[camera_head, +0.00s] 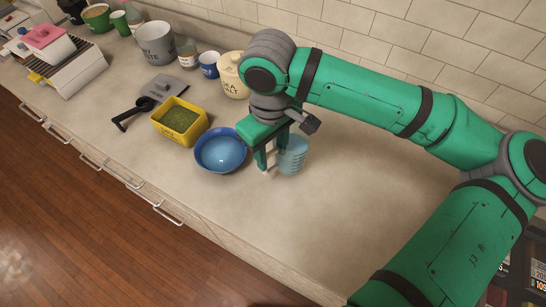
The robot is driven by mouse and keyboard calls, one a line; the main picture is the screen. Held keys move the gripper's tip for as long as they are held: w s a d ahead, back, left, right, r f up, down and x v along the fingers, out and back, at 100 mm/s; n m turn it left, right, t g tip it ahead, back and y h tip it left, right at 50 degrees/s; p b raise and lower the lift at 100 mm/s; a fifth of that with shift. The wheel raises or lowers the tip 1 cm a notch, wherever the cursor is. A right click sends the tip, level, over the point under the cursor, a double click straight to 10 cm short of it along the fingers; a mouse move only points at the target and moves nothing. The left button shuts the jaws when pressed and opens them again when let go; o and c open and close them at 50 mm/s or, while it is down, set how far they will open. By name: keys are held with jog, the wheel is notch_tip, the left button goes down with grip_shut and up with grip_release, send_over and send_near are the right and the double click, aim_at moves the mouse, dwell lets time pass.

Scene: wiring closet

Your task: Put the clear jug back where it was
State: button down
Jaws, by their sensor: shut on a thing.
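The clear jug (292,157) is a see-through, pale blue ribbed vessel near the middle of the counter. My gripper (270,165) points down and is shut on the jug at its left side. The jug looks upright, with its base at or just above the counter; I cannot tell whether it touches. Part of its upper left side is hidden by the gripper's fingers.
A blue bowl (221,151) is close left of my gripper. A yellow tub (179,122) with green contents, a black scoop (133,114) and a cream salt jar (232,77) stand farther left and behind. The counter (330,215) is clear in front and right.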

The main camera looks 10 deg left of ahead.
aim_at(273, 169)
jog(key=shift+w+d+f, duration=0.1)
jog(key=shift+w+f, duration=0.1)
jog(key=shift+f, duration=1.65)
jog(key=c, duration=1.1)
grip_release()
jog(key=shift+w, duration=0.1)
notch_tip(273, 169, up, 11)
jog(key=shift+r, duration=0.65)
